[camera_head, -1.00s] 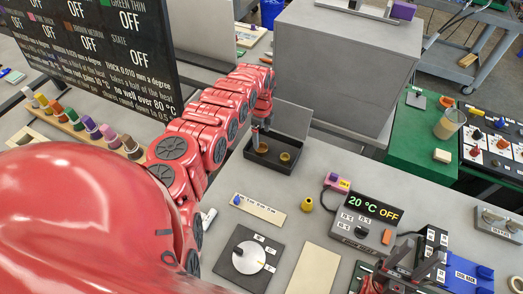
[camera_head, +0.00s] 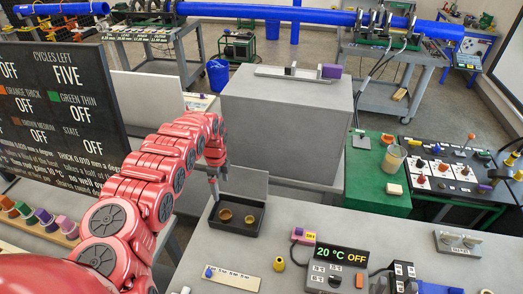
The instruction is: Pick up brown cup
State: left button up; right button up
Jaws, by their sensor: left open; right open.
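Two small round brownish cups sit in a black open-lidded tray (camera_head: 236,233). The left one (camera_head: 226,215) looks darker brown and the right one (camera_head: 249,219) more golden; I cannot tell for sure which is the brown cup. My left gripper (camera_head: 214,193) points down at the tray's left back side, close to the left cup. It is open, and nothing shows between its fingers, though they are small in view. My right gripper is not in view.
A rack of coloured cups (camera_head: 45,218) stands at left beside my arm. A large grey box (camera_head: 285,125) stands behind the tray. A yellow piece (camera_head: 279,264), a labelled strip (camera_head: 232,278) and a 20 °C heater unit (camera_head: 337,268) lie in front.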

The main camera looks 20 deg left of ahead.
aim_at(226, 217)
jog(key=k, duration=1)
